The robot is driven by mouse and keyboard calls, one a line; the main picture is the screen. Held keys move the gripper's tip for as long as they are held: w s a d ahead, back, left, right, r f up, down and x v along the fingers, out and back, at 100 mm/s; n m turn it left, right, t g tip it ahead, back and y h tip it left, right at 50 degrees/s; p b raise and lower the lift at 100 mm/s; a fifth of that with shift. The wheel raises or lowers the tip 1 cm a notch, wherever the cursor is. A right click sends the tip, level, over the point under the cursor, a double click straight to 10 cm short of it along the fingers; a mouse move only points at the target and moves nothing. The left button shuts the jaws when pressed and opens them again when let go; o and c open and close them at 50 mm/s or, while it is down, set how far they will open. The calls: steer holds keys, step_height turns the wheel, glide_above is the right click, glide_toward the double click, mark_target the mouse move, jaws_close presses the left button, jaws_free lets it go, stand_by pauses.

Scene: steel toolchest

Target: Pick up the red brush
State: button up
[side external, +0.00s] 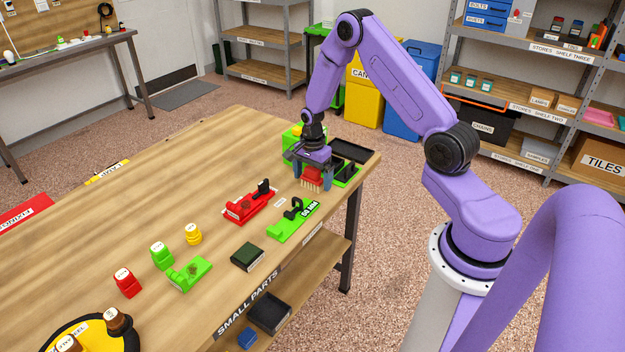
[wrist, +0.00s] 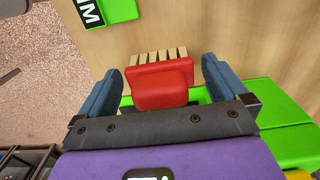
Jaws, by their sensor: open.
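The red brush (side external: 312,176) has a red block handle and pale bristles. It stands near the far right end of the wooden table. In the wrist view the red brush (wrist: 162,84) lies between the two blue fingers, with its bristles pointing away from the palm. My gripper (side external: 312,178) is over the brush, with one finger on each side. In the wrist view my gripper (wrist: 160,85) is open, with a gap between each finger and the brush. The fingers hide part of the brush in the side view.
A green item (side external: 347,174) and a black tray (side external: 351,150) sit beside my gripper. A green-based tool marked 60 MM (side external: 293,222) and a red-based tool (side external: 246,206) lie nearer the camera. The table's right edge is close. The table's middle left is clear.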

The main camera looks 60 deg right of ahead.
steer(key=c, duration=1.1)
steer(key=shift+r, duration=0.15)
steer(key=shift+r, duration=0.6)
steer(key=shift+s+a+r, duration=0.75)
steer(key=shift+s+r, duration=1.2)
steer(key=shift+s, duration=0.25)
steer(key=shift+s+a+r, duration=0.8)
steer(key=shift+s+r, duration=1.1)
steer(key=shift+s, duration=0.3)
steer(key=shift+s+a+r, duration=0.75)
steer(key=shift+s+r, duration=1.2)
steer(key=shift+s, duration=0.25)
